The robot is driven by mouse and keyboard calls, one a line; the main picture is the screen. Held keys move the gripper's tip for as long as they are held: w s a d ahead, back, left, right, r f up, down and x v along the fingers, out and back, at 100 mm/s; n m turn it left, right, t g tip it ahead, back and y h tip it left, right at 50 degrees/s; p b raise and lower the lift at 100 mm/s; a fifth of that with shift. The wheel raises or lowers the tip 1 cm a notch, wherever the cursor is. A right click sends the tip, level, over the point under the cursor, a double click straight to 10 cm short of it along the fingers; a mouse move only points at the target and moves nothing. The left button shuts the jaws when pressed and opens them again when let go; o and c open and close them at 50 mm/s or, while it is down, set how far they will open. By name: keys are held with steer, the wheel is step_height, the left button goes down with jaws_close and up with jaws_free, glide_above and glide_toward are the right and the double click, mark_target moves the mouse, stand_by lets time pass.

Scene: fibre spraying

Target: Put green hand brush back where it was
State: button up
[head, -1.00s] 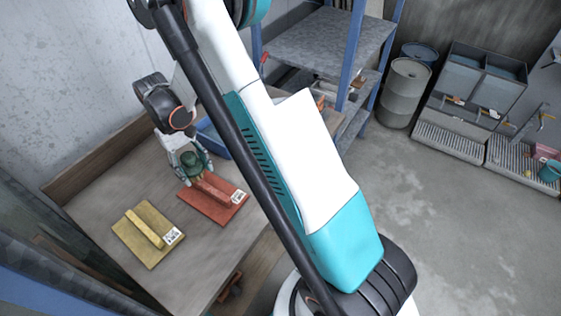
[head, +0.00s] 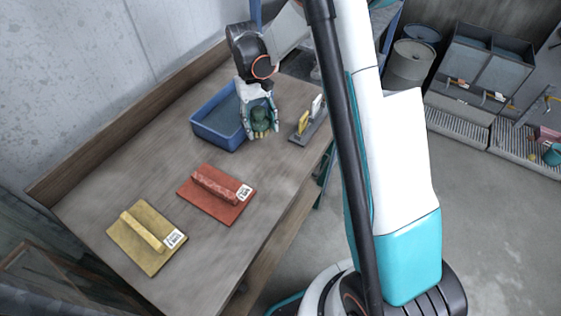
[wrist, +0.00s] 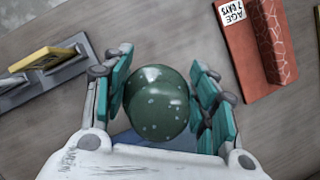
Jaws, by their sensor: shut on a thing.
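My gripper (head: 260,122) is shut on the green hand brush (head: 261,116), over the far part of the wooden table at the right side of a blue tray. In the wrist view my gripper (wrist: 160,80) has its teal-padded fingers on both sides of the brush (wrist: 157,103). There only its rounded, speckled dark green top shows; its lower part is hidden. I cannot tell whether it touches the table.
The blue tray (head: 203,136) stands left of my gripper. A grey rack (head: 308,134) with a yellow and a white piece is to the right. A red board (head: 205,207) and a yellow board (head: 135,252) lie nearer. The table between the tray and boards is clear.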

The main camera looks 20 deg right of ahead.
steer(key=shift+w+d+r+m, duration=0.1)
steer(key=shift+w+d+m, duration=0.15)
steer(key=shift+m, duration=0.15)
steer(key=r+m+y, duration=0.1)
steer(key=r+m, duration=0.1)
steer(key=s+r+m+y+b, duration=0.1)
steer(key=r+m, duration=0.1)
steer(key=m, duration=0.1)
steer(key=s+r+m+t+y, duration=0.1)
steer(key=r+m, duration=0.1)
steer(key=shift+d+m, duration=0.15)
steer(key=shift+m, duration=0.25)
steer(key=s+a+r+m+t+y+p, duration=0.1)
steer(key=s+r+m+t+y, duration=0.15)
steer(key=r+m, duration=0.4)
steer(key=m+t+b, duration=0.1)
steer(key=m+b, duration=0.2)
steer(key=b, duration=0.3)
glide_toward(263, 164)
steer(key=shift+h, duration=0.45)
steer(key=x, duration=0.2)
steer(key=a+x, duration=0.1)
steer(key=x, duration=0.2)
steer(key=shift+s+a, duration=0.15)
steer(key=shift+f, duration=0.15)
steer(key=shift+f+b, duration=0.15)
steer(key=shift+b, duration=0.15)
steer(key=o, duration=0.9)
steer(key=shift+o, duration=0.2)
